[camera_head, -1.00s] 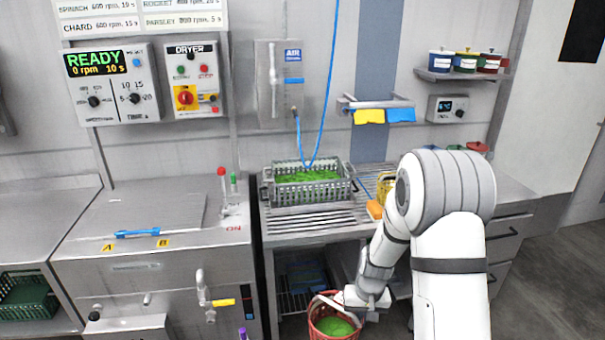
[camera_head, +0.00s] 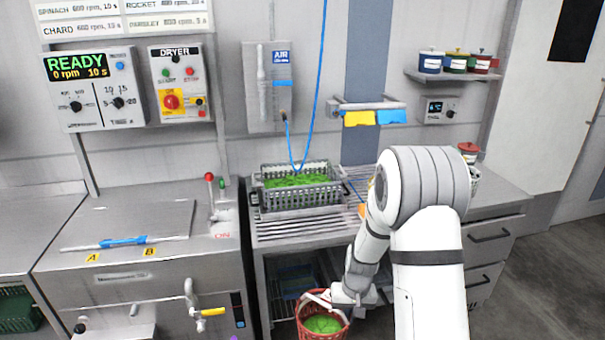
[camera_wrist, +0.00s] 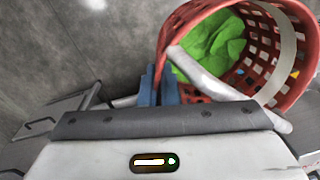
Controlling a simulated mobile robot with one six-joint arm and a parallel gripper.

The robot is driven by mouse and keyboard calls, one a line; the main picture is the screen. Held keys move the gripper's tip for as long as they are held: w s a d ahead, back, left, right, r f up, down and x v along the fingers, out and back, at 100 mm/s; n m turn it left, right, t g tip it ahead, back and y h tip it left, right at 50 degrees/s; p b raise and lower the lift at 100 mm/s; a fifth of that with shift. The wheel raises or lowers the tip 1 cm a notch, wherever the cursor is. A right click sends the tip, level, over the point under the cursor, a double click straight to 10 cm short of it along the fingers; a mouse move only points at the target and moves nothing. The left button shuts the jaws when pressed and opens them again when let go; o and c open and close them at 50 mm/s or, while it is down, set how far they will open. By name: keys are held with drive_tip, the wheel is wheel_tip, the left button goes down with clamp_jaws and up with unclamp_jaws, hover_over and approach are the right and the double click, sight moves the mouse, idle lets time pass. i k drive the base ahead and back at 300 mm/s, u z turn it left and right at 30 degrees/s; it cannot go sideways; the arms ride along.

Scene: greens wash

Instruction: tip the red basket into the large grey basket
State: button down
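The red basket (camera_head: 309,333) hangs low at the bottom of the head view, in front of the drain stand, with green leaves (camera_head: 323,323) inside. My gripper (camera_head: 332,300) is at its rim. In the wrist view the red basket (camera_wrist: 298,88) shows its slotted wall, pale handle and leaves (camera_wrist: 214,46). My gripper (camera_wrist: 160,92) appears shut on the basket's edge or handle; the exact contact is partly hidden. The large grey basket (camera_head: 300,197) stands on the ribbed steel top, upright, with green leaves in it.
A blue air hose (camera_head: 307,125) hangs down to the grey basket. The steel dryer (camera_head: 130,250) with a red-knobbed lever (camera_head: 209,177) stands to the left. A shelf with lidded pots (camera_head: 456,75) is at the upper right. Grey floor is open at the right.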

sight(301, 192)
drive_tip(key=i, duration=0.85)
drive_tip(key=z, duration=0.05)
